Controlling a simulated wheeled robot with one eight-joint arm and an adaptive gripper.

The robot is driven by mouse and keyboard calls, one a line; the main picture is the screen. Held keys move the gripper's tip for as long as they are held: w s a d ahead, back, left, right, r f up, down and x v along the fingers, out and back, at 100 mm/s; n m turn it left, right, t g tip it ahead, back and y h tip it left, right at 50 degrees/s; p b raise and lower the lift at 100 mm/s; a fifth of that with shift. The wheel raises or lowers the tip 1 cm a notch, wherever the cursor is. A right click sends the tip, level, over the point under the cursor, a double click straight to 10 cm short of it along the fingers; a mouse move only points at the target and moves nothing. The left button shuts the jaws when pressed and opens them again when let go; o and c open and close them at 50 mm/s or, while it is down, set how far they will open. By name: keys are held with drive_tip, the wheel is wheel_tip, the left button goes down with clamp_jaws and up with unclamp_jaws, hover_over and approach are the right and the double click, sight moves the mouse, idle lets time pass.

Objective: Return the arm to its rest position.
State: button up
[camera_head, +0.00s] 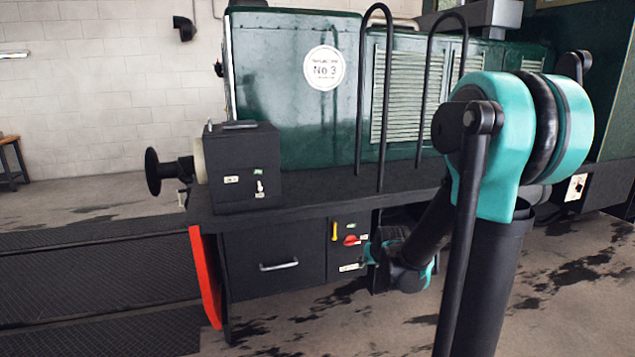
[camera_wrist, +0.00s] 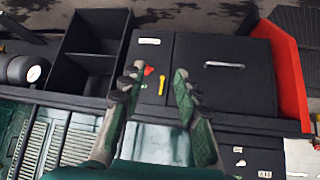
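My arm (camera_head: 530,130), teal and black, is bent in front of the green tram, its lower part reaching down beside the black footplate. My gripper (camera_wrist: 159,72) is open in the wrist view, its two grey-green fingers apart with nothing held between them. In that view, a red knob (camera_wrist: 148,71) and a yellow lever (camera_wrist: 162,84) on a black panel show between the fingertips. In the head view, the gripper is small and partly hidden near the panel's right edge. The red knob (camera_head: 351,240) and yellow lever (camera_head: 334,231) show to its left. Contact cannot be told.
A black cabinet door (camera_head: 275,262) with a metal handle is left of the panel, beside a red end plate (camera_head: 205,278). Two tall black handrails (camera_head: 382,100) rise near my arm. In the wrist view, an open black compartment (camera_wrist: 90,55) adjoins the panel.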

drive_tip(key=s+d+f+g, duration=0.1)
drive_tip(key=s+f+g, duration=0.1)
drive_tip(key=s, duration=1)
drive_tip(key=s+d+f+g, duration=0.1)
drive_tip(key=s+f+g, duration=0.1)
drive_tip(key=s, duration=1)
drive_tip(key=shift+s+d+f+m+h, duration=0.2)
drive_tip(key=shift+d+f+m+h, duration=0.05)
drive_tip(key=shift+m+h, duration=0.15)
drive_tip(key=shift+o, duration=0.2)
